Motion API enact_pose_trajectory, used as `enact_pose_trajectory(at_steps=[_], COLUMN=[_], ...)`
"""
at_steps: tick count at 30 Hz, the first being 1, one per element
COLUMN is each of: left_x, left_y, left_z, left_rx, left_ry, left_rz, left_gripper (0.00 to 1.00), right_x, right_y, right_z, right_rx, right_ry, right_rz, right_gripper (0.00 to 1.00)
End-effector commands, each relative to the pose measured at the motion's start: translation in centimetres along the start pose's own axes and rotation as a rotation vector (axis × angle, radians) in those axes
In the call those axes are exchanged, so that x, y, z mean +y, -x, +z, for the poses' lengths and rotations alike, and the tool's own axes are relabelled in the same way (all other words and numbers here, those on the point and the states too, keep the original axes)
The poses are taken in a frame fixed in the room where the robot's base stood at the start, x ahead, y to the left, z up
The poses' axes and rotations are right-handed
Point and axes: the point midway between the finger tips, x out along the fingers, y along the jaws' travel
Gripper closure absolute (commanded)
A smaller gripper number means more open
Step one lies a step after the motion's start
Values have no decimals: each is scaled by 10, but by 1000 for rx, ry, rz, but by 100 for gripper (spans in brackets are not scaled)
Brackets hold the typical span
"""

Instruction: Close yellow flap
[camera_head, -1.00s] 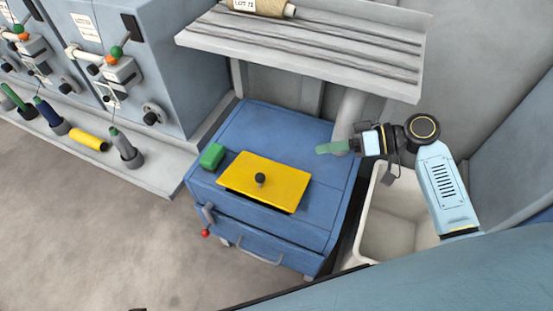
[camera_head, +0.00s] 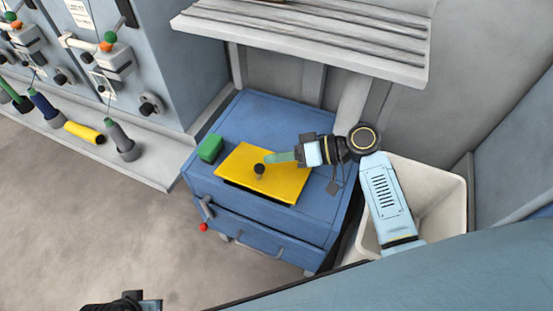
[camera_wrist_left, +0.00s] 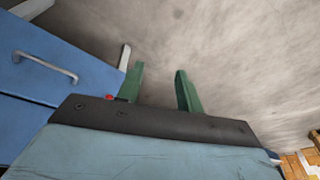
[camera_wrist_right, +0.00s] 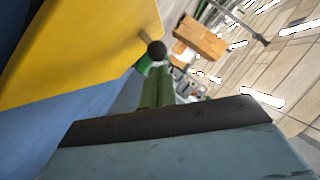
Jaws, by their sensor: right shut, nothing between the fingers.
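The yellow flap (camera_head: 283,182) lies on top of the blue cabinet (camera_head: 262,112), with a dark gap under its front edge. A black knob (camera_head: 259,169) stands up from its middle. My right gripper (camera_head: 268,158) is over the flap, its green fingertips right beside the knob; I cannot tell if they touch. In the right wrist view its fingers (camera_wrist_right: 157,88) are together and empty, with the flap (camera_wrist_right: 75,45) at upper left and the knob (camera_wrist_right: 157,48) just beyond the tips. My left gripper (camera_wrist_left: 160,78) is open and empty, near the cabinet's front handle (camera_wrist_left: 45,65).
A green block (camera_head: 210,148) sits on the cabinet left of the flap. A red-tipped lever (camera_head: 204,226) is on the cabinet's front. A grey shelf (camera_head: 310,40) overhangs behind. A pale bin (camera_head: 440,195) stands at right. Spinning machines with bobbins (camera_head: 84,132) line the left.

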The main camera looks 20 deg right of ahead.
Motion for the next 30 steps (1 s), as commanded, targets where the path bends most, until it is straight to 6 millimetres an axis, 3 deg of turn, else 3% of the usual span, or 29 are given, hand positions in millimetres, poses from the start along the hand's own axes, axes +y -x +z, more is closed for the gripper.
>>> enact_pose_trajectory(at_steps=[14,22,30], left_x=[1,1,2], left_y=[3,1,15], left_z=[-1,0,-9], left_rx=[1,-4,19], left_ry=[0,0,0], left_rz=[1,1,3], left_gripper=[64,64,64], right_x=[0,0,1], right_y=[-3,-14,-18], right_z=[4,27,32], right_rx=[0,-4,1], right_ry=[14,194,264], right_rz=[8,98,132], right_gripper=[100,100,100])
